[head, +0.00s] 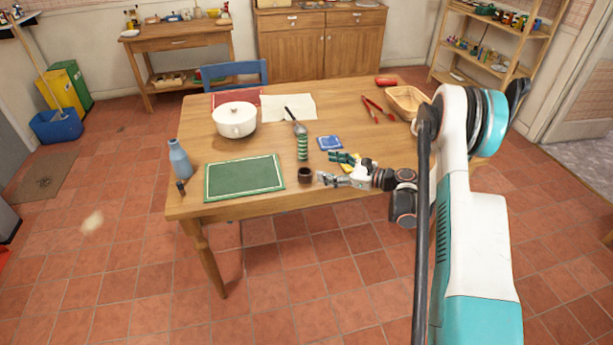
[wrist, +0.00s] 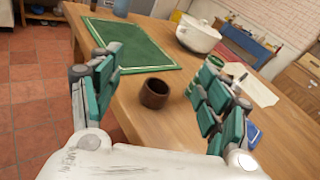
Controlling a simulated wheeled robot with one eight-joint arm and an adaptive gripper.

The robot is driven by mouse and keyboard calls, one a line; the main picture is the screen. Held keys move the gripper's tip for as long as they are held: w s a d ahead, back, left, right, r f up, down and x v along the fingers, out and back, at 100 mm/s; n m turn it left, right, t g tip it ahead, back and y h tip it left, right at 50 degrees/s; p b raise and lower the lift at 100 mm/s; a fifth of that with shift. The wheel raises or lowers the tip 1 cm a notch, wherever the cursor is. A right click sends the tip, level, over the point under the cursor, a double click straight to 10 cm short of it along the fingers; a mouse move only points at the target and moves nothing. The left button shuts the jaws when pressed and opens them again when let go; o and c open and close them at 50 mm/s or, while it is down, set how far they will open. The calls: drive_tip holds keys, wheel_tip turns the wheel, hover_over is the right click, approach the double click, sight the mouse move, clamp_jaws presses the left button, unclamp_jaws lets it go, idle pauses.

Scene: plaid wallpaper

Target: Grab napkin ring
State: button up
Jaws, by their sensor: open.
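The napkin ring (head: 305,175) is a small dark brown cylinder standing on the wooden table near its front edge. In the wrist view the napkin ring (wrist: 155,94) stands upright with its opening up, ahead of my gripper and roughly midway between the fingers. My gripper (head: 338,170) is open and empty, to the right of the ring in the head view and apart from it. Its green-padded fingers (wrist: 154,96) are spread wide on both sides of the ring in the wrist view.
A green mat (head: 245,178) lies left of the ring. A green striped cylinder (head: 302,147) stands behind it, and a blue item (head: 329,142) lies behind my gripper. A white pot (head: 234,120), blue bottle (head: 179,160) and basket (head: 407,101) stand farther off. The table's front edge is close.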

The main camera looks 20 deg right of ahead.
sight(311, 176)
drive_tip(key=s+d+f+m+h+b, duration=0.1)
drive_tip(key=s+d+f+m+b, duration=0.2)
drive_tip(key=f, duration=0.4)
drive_tip(key=shift+t, duration=0.3)
drive_tip(key=w+a, duration=0.1)
drive_tip(key=w, duration=0.1)
drive_tip(key=w+a, duration=0.1)
drive_tip(key=w, duration=0.1)
drive_tip(key=w+a+f, duration=0.1)
drive_tip(key=w+a, duration=0.1)
drive_tip(key=w, duration=0.1)
drive_tip(key=shift+b, duration=0.35)
drive_tip(key=b+x, duration=0.2)
drive_tip(key=x, duration=0.2)
drive_tip(key=shift+w+a+f, duration=0.15)
drive_tip(key=shift+a, duration=0.25)
drive_tip(key=shift+w+a+b, duration=0.3)
drive_tip(key=shift+w+a, duration=0.05)
drive_tip(key=shift+w, duration=0.05)
drive_tip(key=c, duration=1)
